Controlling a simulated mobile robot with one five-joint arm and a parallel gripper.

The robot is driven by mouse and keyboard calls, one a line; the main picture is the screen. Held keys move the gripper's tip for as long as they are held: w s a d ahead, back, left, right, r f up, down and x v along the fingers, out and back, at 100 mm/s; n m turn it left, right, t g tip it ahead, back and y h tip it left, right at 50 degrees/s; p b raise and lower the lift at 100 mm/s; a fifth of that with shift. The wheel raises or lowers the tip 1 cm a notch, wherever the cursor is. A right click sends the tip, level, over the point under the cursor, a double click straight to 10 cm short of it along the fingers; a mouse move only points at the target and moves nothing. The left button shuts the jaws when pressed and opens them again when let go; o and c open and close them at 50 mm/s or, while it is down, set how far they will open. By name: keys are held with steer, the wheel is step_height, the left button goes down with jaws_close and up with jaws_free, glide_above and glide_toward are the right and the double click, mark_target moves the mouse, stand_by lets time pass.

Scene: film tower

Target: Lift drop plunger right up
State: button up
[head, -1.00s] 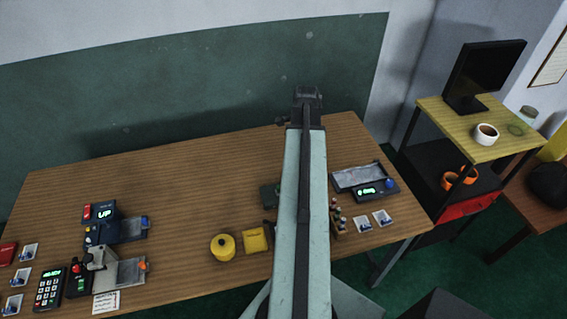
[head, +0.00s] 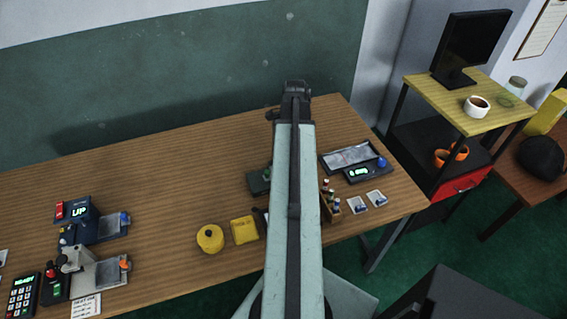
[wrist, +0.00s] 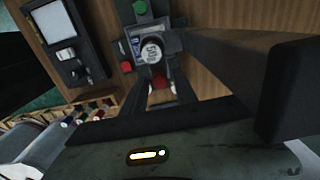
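In the wrist view, a dark device (wrist: 171,47) with a green knob (wrist: 140,7), red knobs and a round pale-labelled cap (wrist: 152,50) lies in front of my gripper. I cannot tell which part is the drop plunger. A dark green device (head: 259,181) shows beside my arm in the head view, partly hidden by it. My gripper (head: 296,90) is at the arm's far end, above the back of the table. One dark finger looms large at the right of the wrist view. The gap between the fingertips is not clear, and nothing is clearly held.
A scale with a tray (head: 350,157) and small bottles (head: 329,200) stand right of my arm. A yellow round container (head: 210,238) and yellow box (head: 244,229) stand left. A blue device reading UP (head: 80,218) is farther left. The table's (head: 150,170) back middle is clear.

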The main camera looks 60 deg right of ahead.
steer(key=shift+c, duration=0.3)
jaws_close()
step_height(320, 180, up, 11)
steer(key=p, duration=1.1)
steer(key=shift+f, duration=0.2)
steer(key=shift+o, duration=0.7)
jaws_free()
step_height(320, 180, up, 5)
steer(key=p, duration=0.4)
steer(key=shift+p, duration=0.4)
